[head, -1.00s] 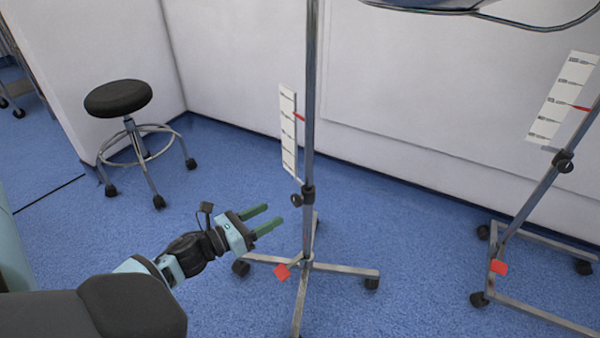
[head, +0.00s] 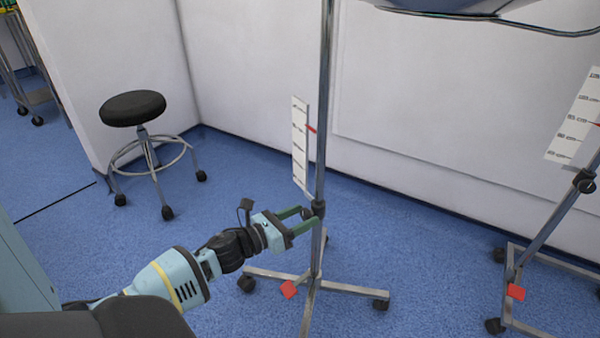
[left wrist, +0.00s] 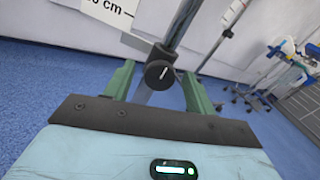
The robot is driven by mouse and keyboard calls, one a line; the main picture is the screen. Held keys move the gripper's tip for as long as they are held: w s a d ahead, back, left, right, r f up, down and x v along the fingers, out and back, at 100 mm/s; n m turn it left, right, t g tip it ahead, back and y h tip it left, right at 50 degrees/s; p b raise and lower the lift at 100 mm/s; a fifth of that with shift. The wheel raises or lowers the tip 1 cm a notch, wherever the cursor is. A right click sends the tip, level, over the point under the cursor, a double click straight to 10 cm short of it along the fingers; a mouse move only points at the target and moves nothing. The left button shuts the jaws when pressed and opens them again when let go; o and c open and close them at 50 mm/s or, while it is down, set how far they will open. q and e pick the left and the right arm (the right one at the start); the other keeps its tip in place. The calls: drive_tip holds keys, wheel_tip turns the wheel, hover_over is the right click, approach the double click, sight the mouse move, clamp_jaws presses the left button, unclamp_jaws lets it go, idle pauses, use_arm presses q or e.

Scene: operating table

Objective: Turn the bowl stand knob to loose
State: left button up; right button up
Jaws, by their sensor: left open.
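The bowl stand (head: 322,120) is an upright metal pole on a wheeled base in the head view. Its black knob (left wrist: 159,75) has a white line across its face, tilted slightly from upright in the left wrist view. My left gripper (head: 309,216) is open, with its green fingers at the height of the pole's black collar. In the left wrist view, the knob appears between the two fingers, with visible gaps on both sides. In the head view, the fingers largely hide the knob. My right gripper is not in view.
A white scale card (head: 300,143) with a red pointer hangs beside the pole. A second similar stand (head: 549,222) is at right. A black stool (head: 133,108) stands at left by the wall. Blue floor is open between them.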

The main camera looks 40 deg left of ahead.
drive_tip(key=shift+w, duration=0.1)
use_arm(q)
drive_tip(key=shift+c, duration=1.2)
drive_tip(key=c, duration=0.7)
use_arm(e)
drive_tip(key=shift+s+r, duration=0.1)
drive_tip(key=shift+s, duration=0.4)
